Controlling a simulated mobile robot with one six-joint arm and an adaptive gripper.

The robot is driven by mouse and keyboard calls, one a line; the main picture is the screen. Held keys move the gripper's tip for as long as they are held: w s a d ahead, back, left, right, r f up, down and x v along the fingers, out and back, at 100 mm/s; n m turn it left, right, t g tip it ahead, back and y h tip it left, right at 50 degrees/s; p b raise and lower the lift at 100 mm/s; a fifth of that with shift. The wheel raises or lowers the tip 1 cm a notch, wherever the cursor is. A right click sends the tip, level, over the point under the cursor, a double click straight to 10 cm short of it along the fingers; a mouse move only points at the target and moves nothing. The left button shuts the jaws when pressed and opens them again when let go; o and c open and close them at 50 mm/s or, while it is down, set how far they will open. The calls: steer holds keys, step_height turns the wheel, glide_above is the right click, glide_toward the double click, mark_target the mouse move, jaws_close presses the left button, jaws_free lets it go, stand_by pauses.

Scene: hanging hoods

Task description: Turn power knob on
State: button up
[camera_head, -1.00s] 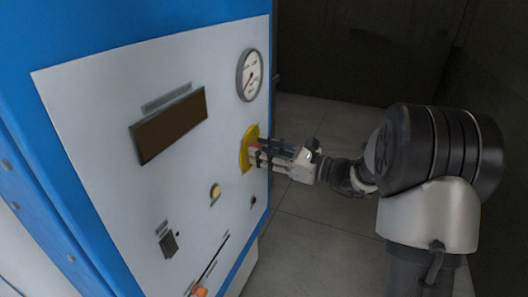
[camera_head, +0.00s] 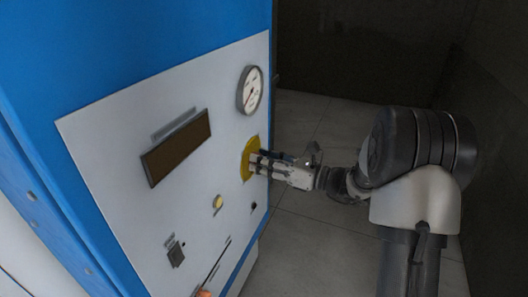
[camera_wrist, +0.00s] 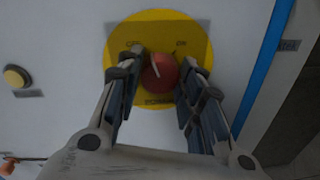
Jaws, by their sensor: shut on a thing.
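The power knob (camera_wrist: 160,72) is red and round, with a pale pointer mark. It sits on a yellow disc (camera_wrist: 150,24) with faint lettering, fixed to the panel. In the wrist view my gripper (camera_wrist: 162,66) has one finger on each side of the knob, closed on it. In the head view my gripper (camera_head: 256,162) reaches the yellow disc (camera_head: 246,165) from the right, and its fingers hide the knob there. The pointer mark leans toward the upper left in the wrist view.
The pale panel (camera_head: 110,150) on a blue cabinet (camera_head: 150,25) carries a round gauge (camera_head: 250,90) above the disc, a dark display (camera_head: 178,147) and a yellow button (camera_head: 217,203). A slot with an orange lever (camera_head: 204,293) is lower down. Open floor lies right of the cabinet.

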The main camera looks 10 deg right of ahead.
steer(key=shift+w+d+m+g+p, duration=0.1)
steer(key=shift+m+g+p, duration=0.15)
steer(key=shift+m+p, duration=2.55)
steer(key=shift+w+m+g+p, duration=0.1)
steer(key=shift+m+g+p, duration=0.15)
steer(key=shift+m+p, duration=2.55)
steer(key=o, duration=1.1)
steer(key=shift+c, duration=0.2)
steer(key=f+v, duration=0.1)
steer(key=v, duration=1.1)
steer(key=shift+r, duration=0.45)
